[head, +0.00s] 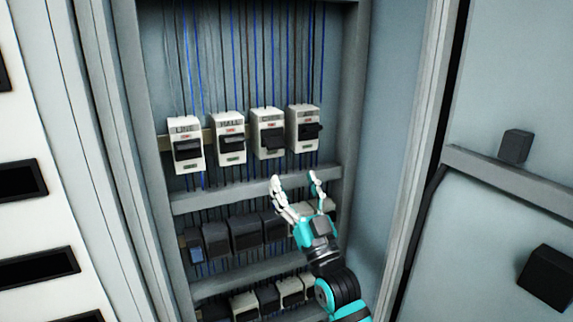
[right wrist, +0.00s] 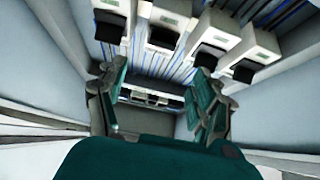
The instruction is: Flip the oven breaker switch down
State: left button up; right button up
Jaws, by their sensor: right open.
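Four white breakers with black switches sit in a row in the open cabinet: the first (head: 185,131), second (head: 228,122), third (head: 267,119) and fourth (head: 303,113) from the left. Their labels are too small to read surely, so I cannot tell which is the oven breaker. The switch positions are also hard to tell. My right gripper (head: 296,181) is open and empty, below the third and fourth breakers and apart from them. In the right wrist view its spread fingers (right wrist: 160,72) have the breakers beyond them. My left gripper is not in view.
A grey rail (head: 230,195) runs under the breakers. Lower rows hold dark blocks (head: 246,234) and smaller devices (head: 243,304). Blue and dark wires (head: 237,60) hang behind. The cabinet's right wall (head: 385,150) stands beside my right arm. Black boxes (head: 515,146) sit on the panel at right.

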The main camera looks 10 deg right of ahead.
jog(key=v, duration=0.2)
jog(key=shift+s+f, duration=0.15)
jog(key=shift+s, duration=0.05)
dwell(0.4)
notch_tip(320, 180, down, 27)
jog(key=w+d+m+g+h, duration=0.1)
jog(key=w+d+g+h, duration=0.15)
jog(key=g, duration=0.35)
jog(key=s+d+f+g+h, duration=0.1)
jog(key=s+f+g, duration=0.3)
jog(key=f, duration=0.8)
jog(key=s+d+f+g+h, duration=0.1)
jog(key=s+f+h, duration=0.1)
jog(key=s+f, duration=0.65)
jog(key=s+d+f+g+h+p, duration=0.1)
jog(key=s+d+f+g, duration=0.25)
jog(key=s+f, duration=1)
jog(key=s+d+f+g+h, duration=0.1)
jog(key=s+d+f+g, duration=0.3)
jog(key=s+f, duration=0.9)
jog(key=s+d+f+g, duration=0.1)
jog(key=s+g, duration=0.1)
jog(key=s, duration=0.6)
jog(key=s+d+f+g, duration=0.1)
jog(key=s+f+g, duration=0.1)
jog(key=s, duration=0.7)
jog(key=shift+s, duration=0.25)
